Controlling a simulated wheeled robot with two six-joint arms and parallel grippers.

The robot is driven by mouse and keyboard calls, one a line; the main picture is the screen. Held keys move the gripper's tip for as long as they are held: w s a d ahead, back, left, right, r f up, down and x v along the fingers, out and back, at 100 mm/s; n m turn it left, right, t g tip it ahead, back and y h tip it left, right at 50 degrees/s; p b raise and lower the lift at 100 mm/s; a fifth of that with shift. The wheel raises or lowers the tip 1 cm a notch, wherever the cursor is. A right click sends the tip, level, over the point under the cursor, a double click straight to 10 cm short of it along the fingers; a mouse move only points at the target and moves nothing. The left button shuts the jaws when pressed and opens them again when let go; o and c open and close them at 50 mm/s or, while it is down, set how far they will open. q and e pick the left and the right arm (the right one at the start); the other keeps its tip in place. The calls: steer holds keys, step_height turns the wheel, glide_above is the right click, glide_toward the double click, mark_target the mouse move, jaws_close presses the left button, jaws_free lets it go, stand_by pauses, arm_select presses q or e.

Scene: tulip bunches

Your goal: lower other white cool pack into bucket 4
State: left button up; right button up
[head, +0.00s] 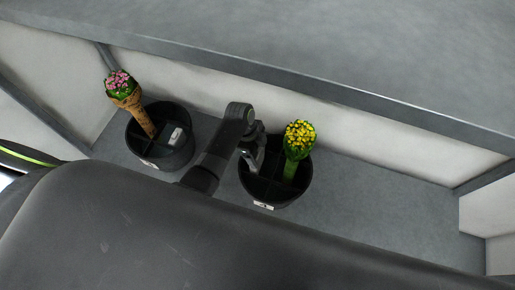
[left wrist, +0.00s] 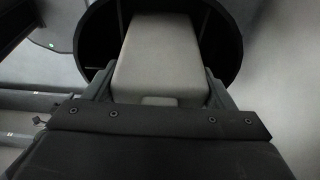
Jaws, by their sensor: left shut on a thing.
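My left gripper (head: 252,157) reaches over the left part of the right-hand black bucket (head: 275,198). It is shut on a white cool pack (left wrist: 158,60), a pale block between its fingers in the left wrist view. The pack's far end lies within the outline of the dark bucket opening (left wrist: 228,45); how deep it sits is hard to tell. The bucket has dividers and a front label too small to read. Another white cool pack (head: 176,137) lies in the left-hand black bucket (head: 165,160). My right gripper is not in view.
A yellow tulip bunch (head: 299,138) in green wrap stands in the right-hand bucket, just right of my gripper. A pink bunch (head: 120,85) in brown wrap leans in the left-hand bucket. A grey ledge (head: 330,55) runs behind. The floor at right (head: 380,210) is clear.

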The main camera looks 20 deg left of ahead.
arm_select(q)
steer(key=o, duration=1.7)
steer(key=shift+f, duration=0.1)
steer(key=v, duration=1.7)
steer(key=shift+r, duration=0.3)
steer(key=s+a+f+n+y, duration=0.1)
steer(key=s+a+f+n, duration=0.25)
steer(key=f, duration=0.65)
steer(key=s+a+f+n+t+b, duration=0.15)
steer(key=s+f+n, duration=0.3)
steer(key=f, duration=0.55)
steer(key=s+a+f+n+g+y+p, duration=0.1)
steer(key=s+a+f+n, duration=0.25)
steer(key=f, duration=0.65)
steer(key=s+a+f+n, duration=0.1)
steer(key=s+f, duration=0.3)
steer(key=s, duration=0.5)
steer(key=s+a+f+n+y, duration=0.1)
steer(key=s+f+n, duration=0.3)
steer(key=s, duration=0.5)
steer(key=s+a+f+n+y+b, duration=0.1)
steer(key=s+a+f+n, duration=0.1)
steer(key=s+f, duration=0.3)
steer(key=s+t, duration=0.1)
steer(key=s, duration=0.3)
steer(key=shift+s, duration=0.25)
